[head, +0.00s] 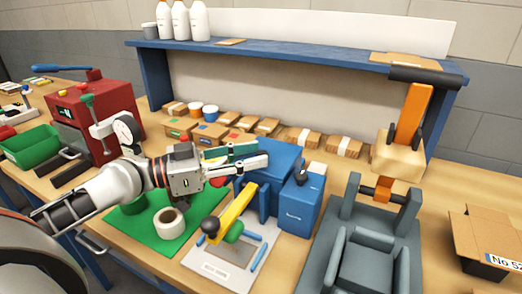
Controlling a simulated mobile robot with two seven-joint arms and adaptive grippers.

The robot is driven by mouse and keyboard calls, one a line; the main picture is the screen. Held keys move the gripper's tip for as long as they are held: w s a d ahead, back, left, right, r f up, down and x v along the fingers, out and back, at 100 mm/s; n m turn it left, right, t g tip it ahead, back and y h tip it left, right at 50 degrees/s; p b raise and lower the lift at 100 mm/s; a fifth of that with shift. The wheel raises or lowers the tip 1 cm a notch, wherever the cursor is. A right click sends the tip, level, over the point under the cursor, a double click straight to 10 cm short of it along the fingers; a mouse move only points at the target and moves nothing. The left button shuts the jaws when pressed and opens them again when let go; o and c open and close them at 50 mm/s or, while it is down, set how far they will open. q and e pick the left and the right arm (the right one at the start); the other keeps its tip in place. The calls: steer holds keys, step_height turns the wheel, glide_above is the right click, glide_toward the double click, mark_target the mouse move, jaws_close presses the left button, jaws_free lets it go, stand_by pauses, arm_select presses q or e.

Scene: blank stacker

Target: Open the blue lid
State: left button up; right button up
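A blue box-shaped unit with a flat blue lid (275,155) stands in the middle of the bench in the head view. The lid looks closed. My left gripper (262,155) reaches in from the left, its fingers at the left edge of the lid. The fingers look a little apart, with no held object clear between them. I cannot tell whether they touch the lid. They hide its left edge. My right gripper is not in view.
A yellow lever (230,213) stands in front of the blue unit. A white roll (169,222) sits on the green mat (189,247). A grey fixture with an orange arm (410,120) stands to the right. Small boxes line the back below a blue shelf (300,56).

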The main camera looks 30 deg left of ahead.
mark_target(269, 151)
arm_select(q)
steer(key=shift+p+x, duration=0.4)
steer(key=shift+x, duration=0.65)
steer(key=shift+w+d, duration=0.25)
steer(key=shift+w, duration=0.05)
